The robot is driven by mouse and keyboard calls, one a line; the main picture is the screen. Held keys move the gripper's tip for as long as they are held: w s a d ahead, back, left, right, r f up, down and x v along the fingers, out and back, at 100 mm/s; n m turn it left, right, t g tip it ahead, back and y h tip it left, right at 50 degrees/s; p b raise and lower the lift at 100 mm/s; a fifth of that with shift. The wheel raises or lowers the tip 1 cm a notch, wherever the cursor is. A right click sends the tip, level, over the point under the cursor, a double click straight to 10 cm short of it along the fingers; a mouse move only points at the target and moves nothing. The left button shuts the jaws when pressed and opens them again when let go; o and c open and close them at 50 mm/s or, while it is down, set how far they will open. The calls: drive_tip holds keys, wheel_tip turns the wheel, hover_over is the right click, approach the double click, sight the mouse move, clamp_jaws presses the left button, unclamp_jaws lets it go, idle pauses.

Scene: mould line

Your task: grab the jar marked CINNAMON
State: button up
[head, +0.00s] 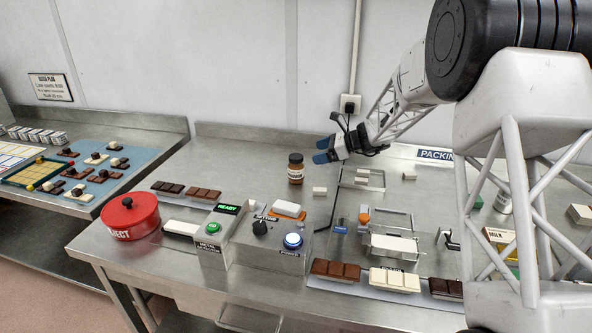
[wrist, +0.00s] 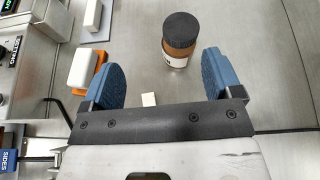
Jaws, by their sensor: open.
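A small brown jar (head: 295,169) with a dark lid and a pale label stands upright on the steel bench; its label is too small to read. In the wrist view the jar (wrist: 179,42) stands ahead of the fingers, nearer the right one, and is not touched. My gripper (head: 322,150) has blue fingertips and hangs above the bench, to the right of the jar. In the wrist view my gripper (wrist: 161,78) is open, with nothing held between its fingers.
A small cream block (head: 319,191) lies right of the jar; it shows between the fingers in the wrist view (wrist: 149,99). The control box (head: 265,240) with lit buttons stands in front. A red REJECT pot (head: 130,215) and chocolate bars lie left. Bench behind the jar is clear.

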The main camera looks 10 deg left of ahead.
sight(299, 156)
drive_tip(key=shift+m+y, duration=0.4)
drive_tip(key=shift+m, duration=0.2)
drive_tip(key=w+a+f, duration=0.2)
drive_tip(key=w, duration=0.1)
drive_tip(key=shift+f, duration=0.2)
drive_tip(key=shift+x, duration=1.35)
drive_tip(key=shift+s, duration=0.1)
drive_tip(key=shift+x, duration=2.55)
drive_tip(key=c, duration=1.2)
